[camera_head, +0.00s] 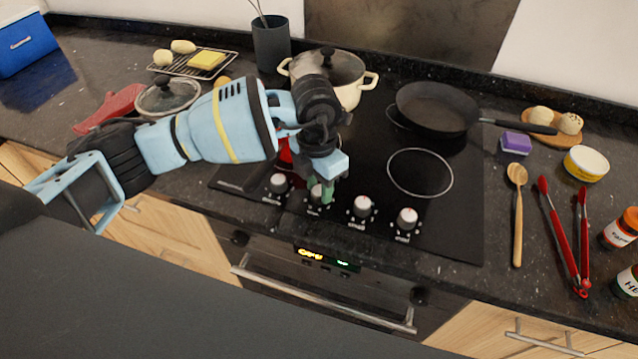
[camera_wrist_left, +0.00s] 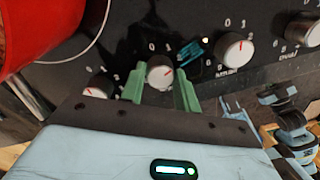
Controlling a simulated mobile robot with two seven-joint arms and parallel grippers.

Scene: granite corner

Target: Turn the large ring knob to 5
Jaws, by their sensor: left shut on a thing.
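A row of white-faced knobs stands on the front of the black hob. My left gripper (camera_head: 320,192) reaches down over the second knob from the left (camera_head: 314,195). In the left wrist view my green fingers (camera_wrist_left: 160,88) are shut on this knob (camera_wrist_left: 160,71), one on each side. Its face has a red mark, and the printed 0 shows above it. The fingers hide part of its scale, and I cannot read its label. The other knobs (camera_head: 361,207) are free. My right gripper cannot be made out in either view.
A cream pot (camera_head: 345,90) and a black pan (camera_head: 437,108) stand on the rear of the hob. A red pot (camera_wrist_left: 35,30) is close to my left gripper. The front right ring (camera_head: 420,172) is bare. A wooden spoon (camera_head: 517,215) and red tongs (camera_head: 562,240) lie to the right.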

